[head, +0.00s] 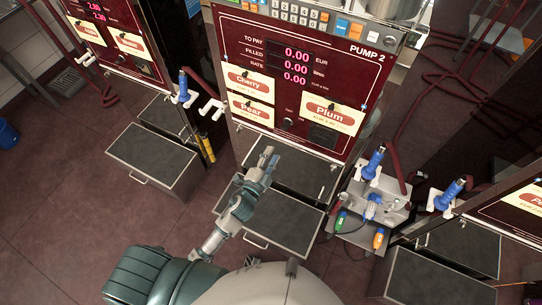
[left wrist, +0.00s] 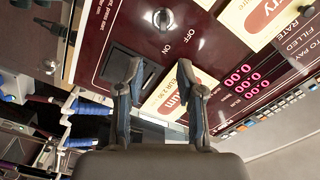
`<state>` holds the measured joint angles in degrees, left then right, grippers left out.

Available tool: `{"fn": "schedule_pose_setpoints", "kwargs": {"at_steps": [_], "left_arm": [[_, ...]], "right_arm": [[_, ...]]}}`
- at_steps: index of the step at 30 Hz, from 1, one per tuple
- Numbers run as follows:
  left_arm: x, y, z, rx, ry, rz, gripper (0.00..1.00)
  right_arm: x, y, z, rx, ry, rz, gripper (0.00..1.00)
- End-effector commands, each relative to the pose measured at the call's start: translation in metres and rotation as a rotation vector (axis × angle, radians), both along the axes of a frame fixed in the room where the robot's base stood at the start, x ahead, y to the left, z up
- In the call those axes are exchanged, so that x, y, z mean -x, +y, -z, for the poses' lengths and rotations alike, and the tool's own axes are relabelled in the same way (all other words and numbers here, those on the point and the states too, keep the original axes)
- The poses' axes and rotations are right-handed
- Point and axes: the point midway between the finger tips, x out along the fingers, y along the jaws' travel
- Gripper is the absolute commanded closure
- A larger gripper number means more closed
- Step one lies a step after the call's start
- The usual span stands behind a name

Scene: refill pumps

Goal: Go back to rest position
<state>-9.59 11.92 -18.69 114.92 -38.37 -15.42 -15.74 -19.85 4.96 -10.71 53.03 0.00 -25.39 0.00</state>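My left gripper (head: 266,162) reaches up from the bottom of the head view, in front of the lower edge of the Pump 2 panel (head: 240,50). In the left wrist view its two fingers (left wrist: 165,85) stand apart with nothing between them, in front of the panel. The panel's round ON/OFF knob (left wrist: 163,19) shows above the fingers there. My right gripper is not visible in either view.
Open drawers (head: 150,160) stick out below the pumps. Blue nozzles (head: 183,88) hang on white hooks. Red hoses (head: 450,85) lie at the right.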

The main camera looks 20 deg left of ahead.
Motion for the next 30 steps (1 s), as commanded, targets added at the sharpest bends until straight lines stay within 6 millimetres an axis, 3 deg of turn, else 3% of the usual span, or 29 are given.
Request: {"fn": "schedule_pose_setpoints", "kwargs": {"at_steps": [15, 17, 19, 20, 23, 25, 30], "left_arm": [[0.0, 0.0, 0.0, -0.001, 0.0, -0.001, 0.62], [0.0, 0.001, 0.005, 0.003, 0.013, -0.003, 0.62], [0.0, 0.004, 0.023, 0.014, 0.053, -0.012, 0.62], [0.001, 0.006, 0.035, 0.025, 0.08, -0.017, 0.62], [0.007, 0.016, 0.095, 0.074, 0.22, -0.052, 0.62], [0.02, 0.025, 0.15, 0.122, 0.348, -0.089, 0.62], [0.078, 0.05, 0.28, 0.247, 0.663, -0.215, 0.62]], "right_arm": [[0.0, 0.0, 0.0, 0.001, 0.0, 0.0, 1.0], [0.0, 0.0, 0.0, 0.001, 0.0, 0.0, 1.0], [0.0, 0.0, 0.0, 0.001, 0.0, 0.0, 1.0], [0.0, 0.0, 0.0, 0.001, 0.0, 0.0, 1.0], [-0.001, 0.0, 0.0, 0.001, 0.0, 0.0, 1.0], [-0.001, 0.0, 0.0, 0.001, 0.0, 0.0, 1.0], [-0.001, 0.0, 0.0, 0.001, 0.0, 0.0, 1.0]]}}
